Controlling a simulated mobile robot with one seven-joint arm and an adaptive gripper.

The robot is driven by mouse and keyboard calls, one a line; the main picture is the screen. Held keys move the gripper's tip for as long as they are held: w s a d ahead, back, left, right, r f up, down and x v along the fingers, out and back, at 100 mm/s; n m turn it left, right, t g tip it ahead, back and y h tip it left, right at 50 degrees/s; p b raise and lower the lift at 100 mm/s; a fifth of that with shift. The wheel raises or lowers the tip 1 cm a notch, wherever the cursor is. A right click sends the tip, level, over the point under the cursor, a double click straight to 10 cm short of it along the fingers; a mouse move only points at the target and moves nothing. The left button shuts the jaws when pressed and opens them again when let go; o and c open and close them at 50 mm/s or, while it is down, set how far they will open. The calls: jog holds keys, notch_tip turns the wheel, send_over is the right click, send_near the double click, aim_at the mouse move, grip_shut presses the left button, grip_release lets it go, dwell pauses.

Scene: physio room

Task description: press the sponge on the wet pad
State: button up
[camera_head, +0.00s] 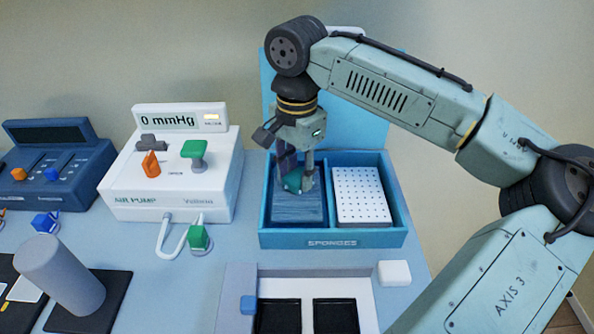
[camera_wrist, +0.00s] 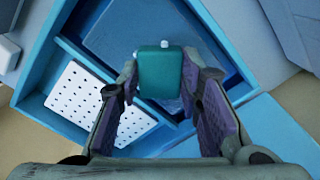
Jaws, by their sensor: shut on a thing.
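My gripper (camera_head: 297,172) points down over the left compartment of the blue tray (camera_head: 372,240) marked SPONGES. It is shut on a small teal sponge (camera_wrist: 160,72), which also shows in the head view (camera_head: 291,181). In the wrist view the sponge sits between both fingers, with small pale knobs at its edge. The flat blue pad in that compartment (camera_head: 298,207), which looks like the wet pad, lies beneath it and also shows in the wrist view (camera_wrist: 110,40). I cannot tell whether sponge and pad touch. The fingers partly hide the sponge in the head view.
A white perforated plate (camera_head: 361,196) fills the tray's right compartment, past a divider. The white air pump (camera_head: 172,190) stands left, with a cable and green clip (camera_head: 199,238). A case with two black pads (camera_head: 279,316) lies in front. A grey cylinder (camera_head: 62,275) stands front left.

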aim_at(298, 177)
jog(key=shift+r+p, duration=1.2)
jog(key=shift+r, duration=0.95)
